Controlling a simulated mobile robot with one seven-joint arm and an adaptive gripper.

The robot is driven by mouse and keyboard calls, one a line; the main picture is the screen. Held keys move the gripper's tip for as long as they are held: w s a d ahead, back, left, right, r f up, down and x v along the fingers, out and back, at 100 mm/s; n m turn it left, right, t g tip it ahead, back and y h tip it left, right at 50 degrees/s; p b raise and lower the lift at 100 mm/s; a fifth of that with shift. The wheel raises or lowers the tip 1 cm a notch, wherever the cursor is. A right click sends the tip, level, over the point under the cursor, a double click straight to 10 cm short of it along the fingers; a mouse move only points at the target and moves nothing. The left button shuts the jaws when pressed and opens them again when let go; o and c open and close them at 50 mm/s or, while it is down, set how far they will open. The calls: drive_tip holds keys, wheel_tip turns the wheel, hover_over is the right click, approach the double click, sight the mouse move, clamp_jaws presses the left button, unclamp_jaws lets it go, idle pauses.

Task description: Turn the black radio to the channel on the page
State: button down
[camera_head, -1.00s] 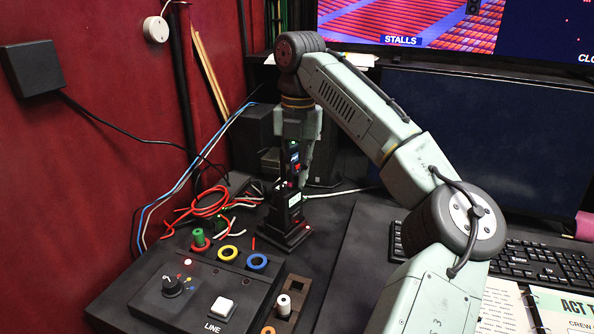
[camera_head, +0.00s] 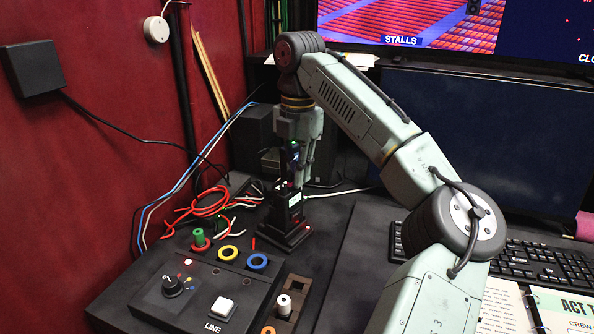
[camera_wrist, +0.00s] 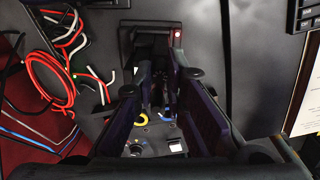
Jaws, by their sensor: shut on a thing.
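The black radio (camera_head: 295,152) stands upright in a black holder (camera_head: 290,222) with a white label, on the desk left of centre. My gripper (camera_head: 297,163) points down over the radio and is shut on its upper part. The fingers hide much of the radio, and its channel cannot be read. In the wrist view the fingers close around a dark part (camera_wrist: 157,98), which I cannot identify clearly. The page (camera_head: 575,309) lies in a binder at the lower right, partly cut off by the frame. Its visible heading begins "ACT T"; no channel is readable.
A control panel (camera_head: 180,305) with a knob, a white LINE button and coloured rings is at the lower left. Red cables (camera_head: 200,205) lie left of the holder. A keyboard (camera_head: 540,262) is at the right, behind the binder. Monitors stand behind.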

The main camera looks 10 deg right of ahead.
drive_tip(key=c, duration=1.6)
unclamp_jaws()
wheel_tip(320, 180, up, 8)
drive_tip(key=shift+f, duration=0.2)
